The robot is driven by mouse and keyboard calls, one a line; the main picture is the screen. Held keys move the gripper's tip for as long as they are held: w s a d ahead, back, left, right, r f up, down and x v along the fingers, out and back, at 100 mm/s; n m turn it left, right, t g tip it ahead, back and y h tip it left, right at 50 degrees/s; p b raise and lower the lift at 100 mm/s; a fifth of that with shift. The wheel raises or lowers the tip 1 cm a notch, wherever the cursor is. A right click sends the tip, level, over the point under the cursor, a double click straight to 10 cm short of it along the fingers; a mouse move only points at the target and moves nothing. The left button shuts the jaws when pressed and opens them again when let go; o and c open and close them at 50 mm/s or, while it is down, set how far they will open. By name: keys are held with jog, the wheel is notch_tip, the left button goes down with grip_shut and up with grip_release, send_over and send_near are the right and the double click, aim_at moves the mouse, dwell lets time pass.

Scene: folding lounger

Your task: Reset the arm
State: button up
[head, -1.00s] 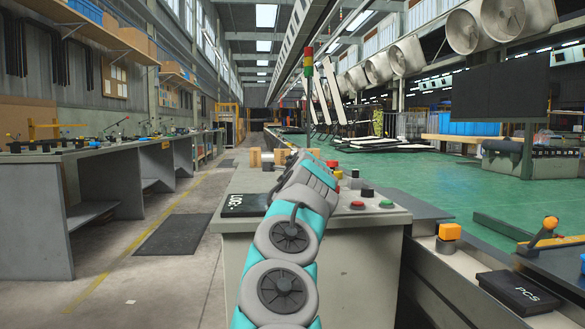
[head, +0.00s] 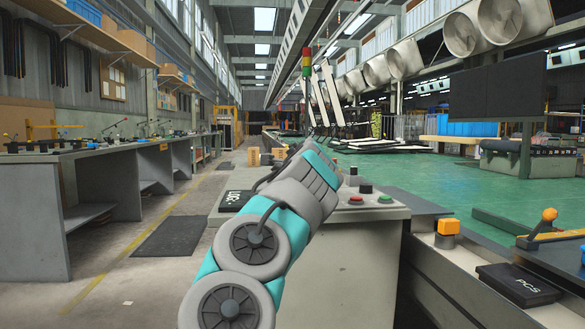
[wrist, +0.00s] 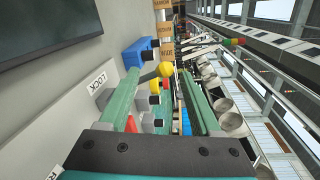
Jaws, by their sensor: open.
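My arm (head: 265,225) rises from the bottom of the head view and leans right over a grey control console (head: 345,265). Its links hide my gripper in that view. In the wrist view my gripper (wrist: 160,75) has two green fingers spread apart with nothing held between them. Past the fingers are a yellow ball knob (wrist: 165,69), a blue block (wrist: 138,54) and small red and yellow controls. I cannot tell their exact distance from the fingertips.
The console top holds a red button (head: 356,199), a green button (head: 386,199) and a black labelled box (head: 234,200). A long workbench (head: 100,160) lines the left, with open floor between.

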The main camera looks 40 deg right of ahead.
jog(key=shift+s+a, duration=0.45)
jog(key=shift+s, duration=0.1)
